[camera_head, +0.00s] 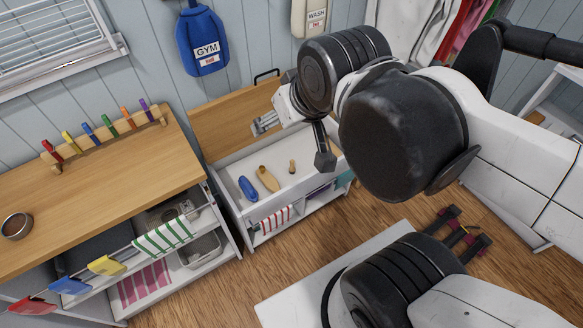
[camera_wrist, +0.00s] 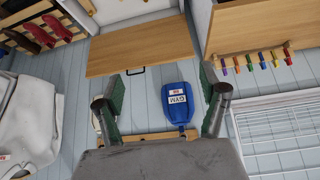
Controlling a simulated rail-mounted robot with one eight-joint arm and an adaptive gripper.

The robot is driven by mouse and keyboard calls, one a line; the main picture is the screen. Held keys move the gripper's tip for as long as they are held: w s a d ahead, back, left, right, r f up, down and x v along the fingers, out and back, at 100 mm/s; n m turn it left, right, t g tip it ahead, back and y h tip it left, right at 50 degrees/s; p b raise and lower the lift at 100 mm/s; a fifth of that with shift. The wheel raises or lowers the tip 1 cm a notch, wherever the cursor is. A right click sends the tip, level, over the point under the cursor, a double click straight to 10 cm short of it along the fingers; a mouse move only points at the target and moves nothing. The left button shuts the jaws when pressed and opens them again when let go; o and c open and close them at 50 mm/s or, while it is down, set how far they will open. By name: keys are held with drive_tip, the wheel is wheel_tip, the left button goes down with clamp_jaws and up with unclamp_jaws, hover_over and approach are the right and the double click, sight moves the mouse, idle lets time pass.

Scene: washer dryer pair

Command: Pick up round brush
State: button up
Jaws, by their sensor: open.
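I cannot tell for certain which is the round brush. My gripper (camera_head: 295,141) is open and empty, up above the drawer's far right part and apart from the items. In the wrist view my gripper (camera_wrist: 163,90) has its fingers spread towards the wall, and no drawer item shows there.
A wooden counter (camera_head: 90,190) with a peg rack (camera_head: 105,135) stands left of the drawer. A raised wooden lid (camera_head: 235,112) stands behind it. A blue GYM bag (camera_head: 202,42) hangs on the wall, also in the wrist view (camera_wrist: 178,103).

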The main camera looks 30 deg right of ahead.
idle(0.3)
drive_tip(key=c, duration=0.7)
drive_tip(key=shift+w, duration=0.1)
